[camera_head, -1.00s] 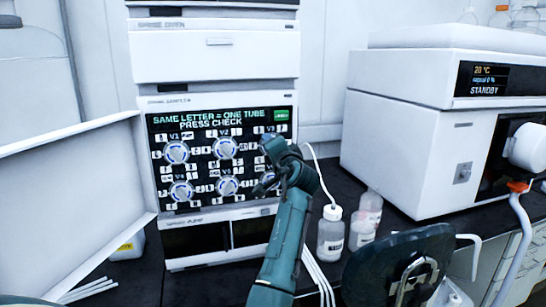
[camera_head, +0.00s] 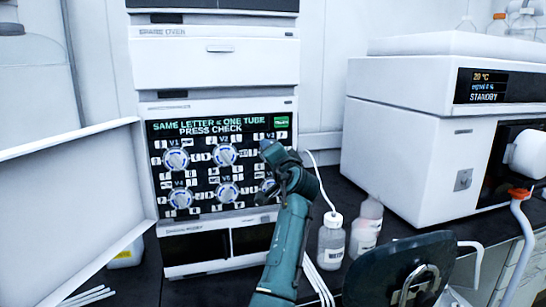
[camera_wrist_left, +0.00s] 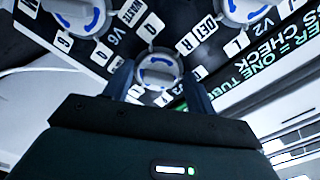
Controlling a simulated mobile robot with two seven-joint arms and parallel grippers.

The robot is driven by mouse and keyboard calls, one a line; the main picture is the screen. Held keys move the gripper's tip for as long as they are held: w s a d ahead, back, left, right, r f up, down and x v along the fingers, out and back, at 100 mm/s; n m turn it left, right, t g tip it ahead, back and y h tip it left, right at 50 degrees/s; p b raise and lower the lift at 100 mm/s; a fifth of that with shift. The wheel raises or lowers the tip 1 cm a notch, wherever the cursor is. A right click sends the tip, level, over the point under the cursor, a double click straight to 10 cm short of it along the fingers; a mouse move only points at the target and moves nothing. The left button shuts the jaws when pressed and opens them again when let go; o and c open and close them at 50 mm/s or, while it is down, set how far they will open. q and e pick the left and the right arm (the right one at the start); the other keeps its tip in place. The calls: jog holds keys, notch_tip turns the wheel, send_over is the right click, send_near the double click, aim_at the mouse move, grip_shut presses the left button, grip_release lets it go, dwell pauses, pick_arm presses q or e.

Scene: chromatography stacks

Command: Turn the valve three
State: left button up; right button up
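The valve panel (camera_head: 194,167) is a black face with several round white-and-blue knobs in two rows, on the white instrument stack. Labels V1 and V2 are readable in the top row, V4 and V5 below. Valve three lies at the top right, hidden behind my left gripper (camera_head: 266,168) in the head view. In the left wrist view, my left gripper (camera_wrist_left: 158,88) has its fingers apart on either side of a knob (camera_wrist_left: 156,70), which appears to be valve three. I cannot tell whether the fingers touch it. My right gripper is not in view.
A green button (camera_head: 281,122) sits at the panel's top right. Bottles, one labelled (camera_head: 331,241), stand right of my arm. A white instrument (camera_head: 420,150) reads STANDBY. An open white door (camera_head: 75,190) stands left. A dark rounded object (camera_head: 400,265) is at front right.

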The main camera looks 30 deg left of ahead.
pick_arm(q)
jog(key=shift+d, duration=0.1)
jog(key=b+v, duration=0.1)
jog(key=v, duration=1.2)
jog(key=shift+b, duration=0.35)
